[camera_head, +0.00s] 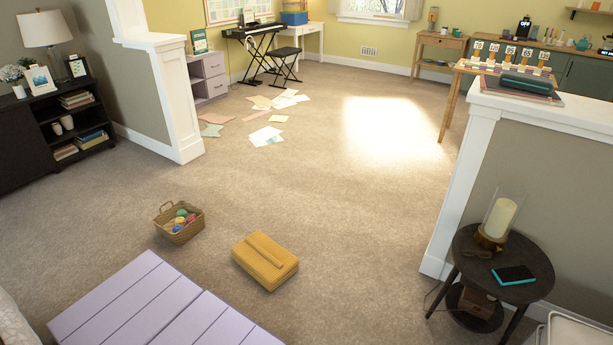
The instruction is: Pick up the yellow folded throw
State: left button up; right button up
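The yellow folded throw (264,261) lies on the beige carpet near the lower middle of the head view. It is a thick, roughly rectangular bundle with a narrow band or fold across its top. Its visible top and sides are uncovered. Neither of my grippers shows in the head view.
A wicker basket (179,223) with colourful balls stands left of the throw. A lilac slatted surface (143,306) fills the lower left. A dark round side table (503,268) stands at right by a half wall (472,170). Papers (265,136) lie farther back; carpet beyond the throw is clear.

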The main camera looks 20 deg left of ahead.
aim_at(270, 263)
jog(key=i+l+u, duration=0.15)
jog(key=i, duration=1.7)
